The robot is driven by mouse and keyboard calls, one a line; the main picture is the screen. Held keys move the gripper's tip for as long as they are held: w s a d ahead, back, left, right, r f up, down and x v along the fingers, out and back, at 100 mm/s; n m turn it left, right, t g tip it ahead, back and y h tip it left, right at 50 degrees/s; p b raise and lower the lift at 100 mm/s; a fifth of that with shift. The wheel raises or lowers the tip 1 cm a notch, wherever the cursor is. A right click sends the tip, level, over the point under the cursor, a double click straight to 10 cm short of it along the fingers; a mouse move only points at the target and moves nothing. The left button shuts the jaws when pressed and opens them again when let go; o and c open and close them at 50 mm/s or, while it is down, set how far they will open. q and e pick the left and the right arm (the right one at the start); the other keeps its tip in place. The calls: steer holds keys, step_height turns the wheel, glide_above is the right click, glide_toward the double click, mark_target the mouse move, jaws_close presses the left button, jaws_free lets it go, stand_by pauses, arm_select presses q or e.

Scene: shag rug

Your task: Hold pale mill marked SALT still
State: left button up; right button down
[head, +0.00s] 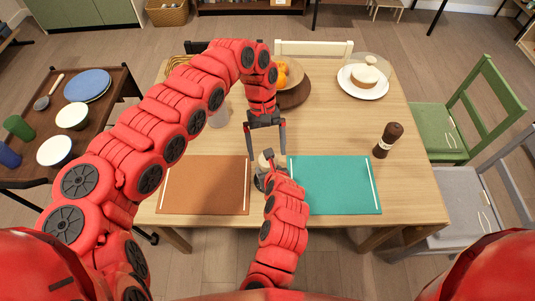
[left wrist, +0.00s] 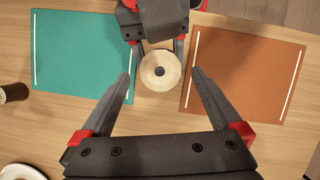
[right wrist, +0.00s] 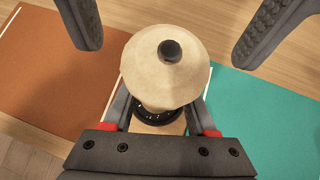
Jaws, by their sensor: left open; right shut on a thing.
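The pale mill (head: 266,160) stands upright on the table between the two placemats, partly hidden by my grippers in the head view. Its round pale top with a dark knob shows in the left wrist view (left wrist: 160,71) and the right wrist view (right wrist: 165,65). No SALT mark is visible. My right gripper (head: 266,178) is shut on the mill low on its body, around a dark band. My left gripper (head: 266,150) is open above the mill, its fingers spread on either side of the top and apart from it. A dark brown mill (head: 388,139) stands farther right.
A brown placemat (head: 204,185) lies left and a teal placemat (head: 334,185) right on the wooden table (head: 410,195). At the back are a fruit bowl (head: 293,75), a cake plate (head: 364,91) and a glass (head: 219,116). A cart (head: 35,150) with dishes stands left.

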arm_select(q)
steer(key=shift+x, duration=1.15)
steer(key=c, duration=1.4)
steer(key=shift+m, duration=0.3)
steer(key=shift+s+d+m+y, duration=0.1)
steer(key=shift+m+y, duration=0.4)
steer(key=shift+m, duration=0.6)
steer(key=shift+m+y, duration=0.7)
steer(key=shift+m, duration=1)
